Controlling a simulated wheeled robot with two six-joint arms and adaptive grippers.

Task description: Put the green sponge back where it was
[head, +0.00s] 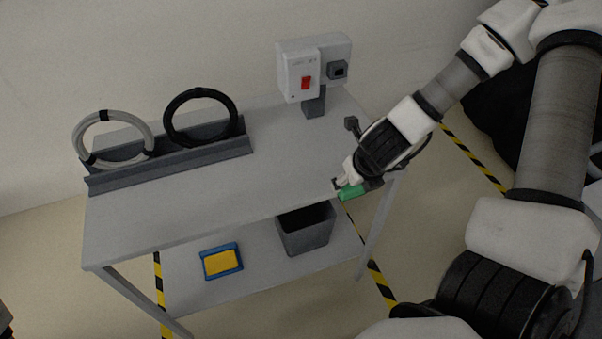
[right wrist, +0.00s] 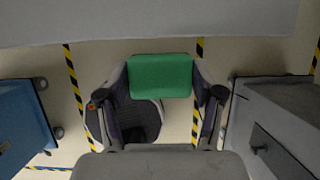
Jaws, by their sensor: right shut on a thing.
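The green sponge (head: 351,193) is held in my right gripper (head: 346,187), just off the front right edge of the grey cart's top (head: 270,170). In the right wrist view the sponge (right wrist: 160,76) sits between the two fingers of my right gripper (right wrist: 160,95), which is shut on it. On the cart's lower shelf (head: 190,295) lies a blue tray (head: 207,276) with a yellow block (head: 220,262) in it. A dark grey open bin (head: 305,238) stands to its right, its inside in shadow. My left gripper is not seen.
A grey rack (head: 170,162) with a grey ring (head: 80,140) and a black ring (head: 170,115) stands on the top at left. A switch box (head: 300,78) stands at the back. In the wrist view, a blue cabinet (right wrist: 22,120) and a grey drawer unit (right wrist: 275,125) flank the gripper.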

